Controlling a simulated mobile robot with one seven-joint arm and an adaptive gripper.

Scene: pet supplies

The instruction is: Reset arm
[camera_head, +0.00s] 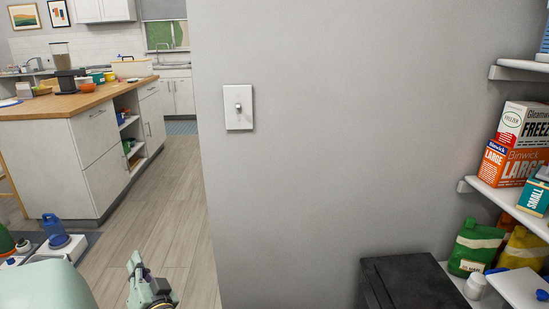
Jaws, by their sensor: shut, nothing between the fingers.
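My gripper (148,285) shows at the bottom edge of the head view, left of the middle, above the wood floor. Its fingers are shut and hold nothing that I can see. A pale green rounded part of my own body (45,287) fills the bottom left corner. The rest of the arm is out of view or hidden.
A grey wall with a light switch (238,107) stands ahead. A black box (415,284) and shelves (480,188) with boxes and bags are at the right. A kitchen island (48,152) stands at the left. The wood floor (165,200) beside it is clear.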

